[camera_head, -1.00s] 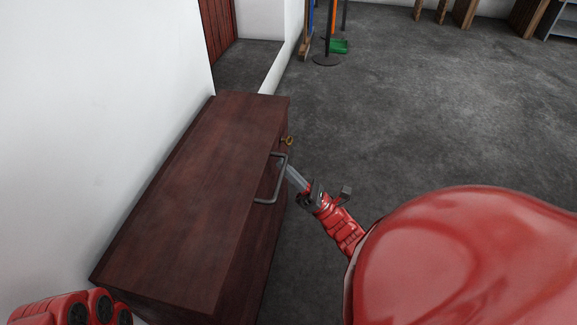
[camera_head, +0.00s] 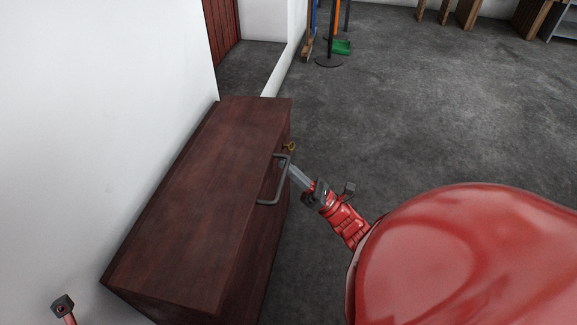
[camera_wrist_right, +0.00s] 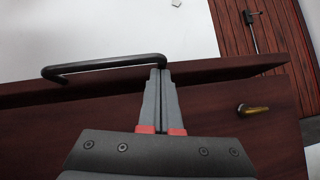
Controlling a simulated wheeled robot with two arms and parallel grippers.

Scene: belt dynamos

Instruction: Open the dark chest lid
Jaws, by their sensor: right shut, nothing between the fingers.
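The dark chest (camera_head: 262,262) stands against the white wall, its reddish-brown lid (camera_head: 195,200) closed. A grey bar handle (camera_head: 268,202) sits at the lid's front edge. My right gripper (camera_head: 288,167) is at the handle's far end, its fingers together. In the right wrist view, the fingertips (camera_wrist_right: 160,70) are by one end of the handle (camera_wrist_right: 100,64), with nothing between them; whether they touch it I cannot tell. A brass key or knob (camera_head: 290,146) is on the chest front, also in the wrist view (camera_wrist_right: 252,109). At lower left, a small part of my left arm shows, but not its fingers.
A red wooden door (camera_head: 220,30) is beyond the chest. A green dustpan (camera_head: 341,47) and a black stand base (camera_head: 329,62) are at the back. Wooden legs (camera_head: 466,14) stand at the far right. The grey floor (camera_head: 430,110) between is open.

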